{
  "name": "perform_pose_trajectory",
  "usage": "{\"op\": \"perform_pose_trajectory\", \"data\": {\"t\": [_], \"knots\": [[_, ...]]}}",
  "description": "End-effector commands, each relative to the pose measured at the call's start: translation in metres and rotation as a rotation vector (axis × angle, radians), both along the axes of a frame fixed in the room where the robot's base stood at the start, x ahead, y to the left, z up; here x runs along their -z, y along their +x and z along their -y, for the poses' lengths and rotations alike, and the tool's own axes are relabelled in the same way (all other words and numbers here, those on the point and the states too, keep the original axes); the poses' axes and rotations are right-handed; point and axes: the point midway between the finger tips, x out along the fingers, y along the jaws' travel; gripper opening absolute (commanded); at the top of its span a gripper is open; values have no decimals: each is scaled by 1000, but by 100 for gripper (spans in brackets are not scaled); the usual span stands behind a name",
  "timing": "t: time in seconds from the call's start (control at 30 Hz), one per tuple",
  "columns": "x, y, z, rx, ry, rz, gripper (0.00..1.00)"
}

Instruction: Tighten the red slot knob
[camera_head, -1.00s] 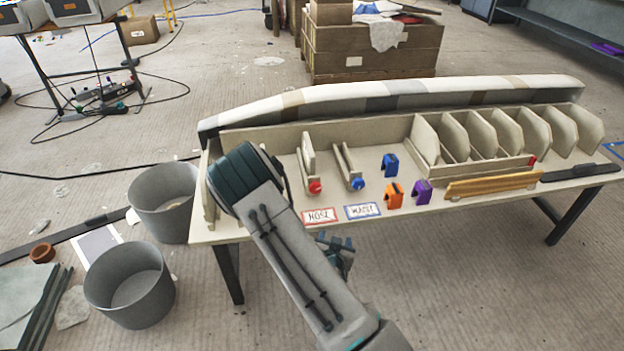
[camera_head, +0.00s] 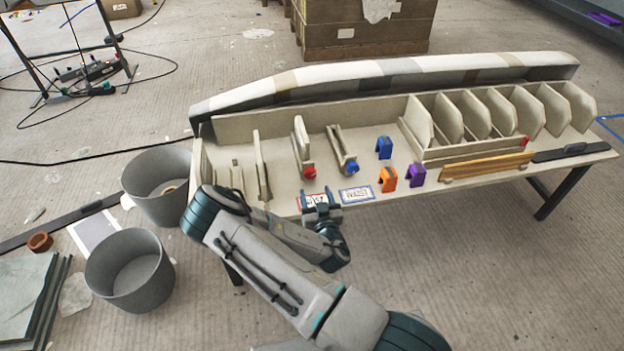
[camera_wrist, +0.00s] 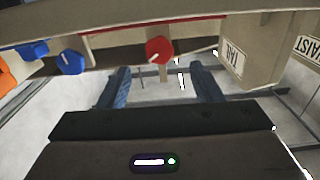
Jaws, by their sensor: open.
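The red slot knob (camera_head: 310,172) sits on the front end of a narrow beige slot on the bench, behind the red-bordered card (camera_head: 304,201). My gripper (camera_head: 320,198) is open and empty at the bench's front edge, over part of the red-bordered card. Its two blue fingers (camera_wrist: 164,84) stand apart in the wrist view, not touching the knob.
A blue knob (camera_head: 352,167) on a similar slot is to the right. Blue (camera_head: 384,148), orange (camera_head: 388,179) and purple (camera_head: 416,175) clips stand farther right. Beige dividers (camera_head: 465,117) fill the right side. Two grey buckets (camera_head: 130,270) stand on the floor at left.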

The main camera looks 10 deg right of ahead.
Motion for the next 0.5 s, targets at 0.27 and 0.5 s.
{"op": "perform_pose_trajectory", "data": {"t": [0.27,0.5], "knots": [[1,51,1,1,-1,-1,59],[0,69,2,4,-1,-1,59]]}}
